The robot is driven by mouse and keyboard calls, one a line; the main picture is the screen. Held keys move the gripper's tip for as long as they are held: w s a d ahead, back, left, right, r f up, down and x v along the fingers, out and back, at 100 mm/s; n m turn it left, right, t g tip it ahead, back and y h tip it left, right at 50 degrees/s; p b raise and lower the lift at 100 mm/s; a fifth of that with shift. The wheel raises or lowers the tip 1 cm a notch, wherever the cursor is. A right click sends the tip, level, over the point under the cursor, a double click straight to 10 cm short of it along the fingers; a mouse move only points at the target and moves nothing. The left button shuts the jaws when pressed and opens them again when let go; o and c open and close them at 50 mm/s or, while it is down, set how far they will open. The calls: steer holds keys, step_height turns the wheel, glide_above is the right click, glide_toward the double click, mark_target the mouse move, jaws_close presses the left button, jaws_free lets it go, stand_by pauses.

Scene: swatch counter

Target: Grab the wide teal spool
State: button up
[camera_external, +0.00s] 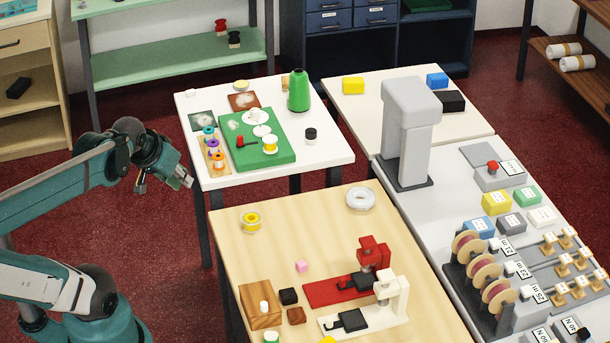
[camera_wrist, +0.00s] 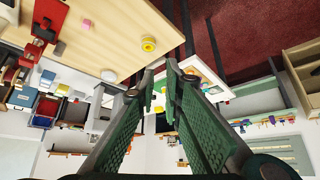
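A small teal-topped spool (camera_external: 208,133) stands at the far end of a wooden strip (camera_external: 226,168) on the white table (camera_external: 310,165). A purple spool (camera_external: 213,146) and an orange spool (camera_external: 218,159) stand in line with it. I cannot tell whether it is the wide one. My gripper (camera_external: 165,183) is in the air left of the white table, apart from the spools. It is open and empty; its two fingers also show apart in the wrist view (camera_wrist: 160,72). I cannot make out the teal spool in the wrist view.
A green mat (camera_external: 284,157) with a yellow spool (camera_external: 270,144) lies beside the strip. The wooden table (camera_external: 330,223) in front holds a yellow spool (camera_external: 251,221), a white ring (camera_external: 361,198) and red and white machines.

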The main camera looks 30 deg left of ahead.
steer(key=o, duration=0.9)
steer(key=w+a+r+n+g+p, duration=0.1)
steer(key=w+a+r+n, duration=0.15)
steer(key=w, duration=0.45)
steer(key=w+a+r+n+g+p, duration=0.1)
steer(key=w+a+r+n, duration=0.15)
steer(key=w, duration=0.45)
steer(key=n+g+p, duration=0.5)
steer(key=n, duration=0.8)
glide_above(208, 129)
steer(key=f, duration=2)
steer(key=shift+s+d+f, duration=0.2)
steer(key=shift+d+f, duration=0.1)
steer(key=shift+f, duration=0.05)
steer(key=shift+w+a+f, duration=0.1)
steer(key=shift+a+f, duration=0.1)
steer(key=shift+f, duration=0.2)
